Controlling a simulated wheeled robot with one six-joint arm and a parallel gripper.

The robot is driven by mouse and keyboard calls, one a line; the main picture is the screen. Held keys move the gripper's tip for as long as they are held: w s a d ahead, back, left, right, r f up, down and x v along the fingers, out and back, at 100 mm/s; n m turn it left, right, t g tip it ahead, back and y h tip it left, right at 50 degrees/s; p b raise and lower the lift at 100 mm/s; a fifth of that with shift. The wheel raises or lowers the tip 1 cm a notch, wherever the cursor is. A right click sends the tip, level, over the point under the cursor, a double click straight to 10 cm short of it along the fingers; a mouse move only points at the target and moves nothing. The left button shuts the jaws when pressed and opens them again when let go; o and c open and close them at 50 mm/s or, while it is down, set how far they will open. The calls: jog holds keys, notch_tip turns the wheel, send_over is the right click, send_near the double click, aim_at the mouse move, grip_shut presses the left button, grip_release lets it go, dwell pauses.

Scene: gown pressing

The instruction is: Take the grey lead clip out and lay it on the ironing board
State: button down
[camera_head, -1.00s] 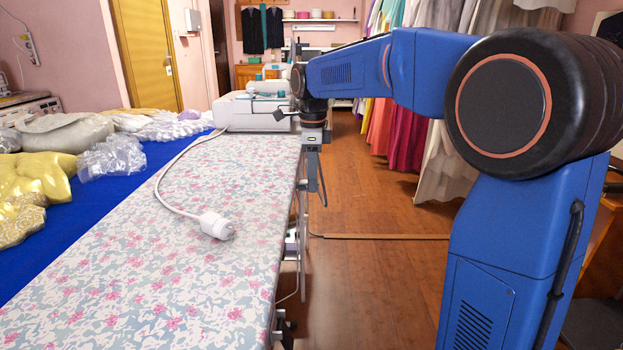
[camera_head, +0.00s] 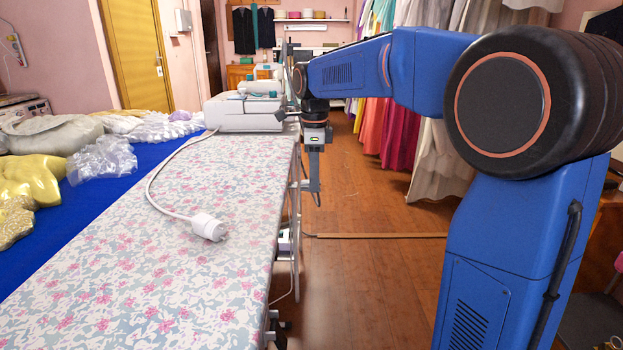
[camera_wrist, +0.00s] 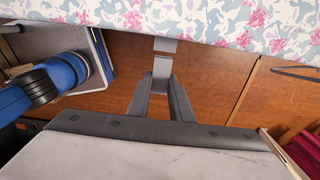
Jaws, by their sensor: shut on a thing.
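My gripper (camera_head: 314,192) hangs just right of the ironing board (camera_head: 170,285), beside its long right edge. In the wrist view, my gripper (camera_wrist: 161,78) has its two fingers closed together on a small grey piece, which I take to be the grey lead clip (camera_wrist: 161,67). Another short grey piece (camera_wrist: 165,45) shows just beyond it at the edge of the flowered ironing board (camera_wrist: 265,28). I cannot tell whether the two pieces are joined. In the head view the clip is too small to make out.
A white plug (camera_head: 208,227) on a cord lies on the board. A blue-covered table (camera_head: 60,222) with yellow and clear bundles is at left. Wooden floor (camera_head: 365,285) is clear on the right.

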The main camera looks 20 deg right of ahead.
jog(key=shift+d, duration=0.15)
dwell(0.3)
jog(key=shift+s+d, duration=0.3)
jog(key=shift+d, duration=0.55)
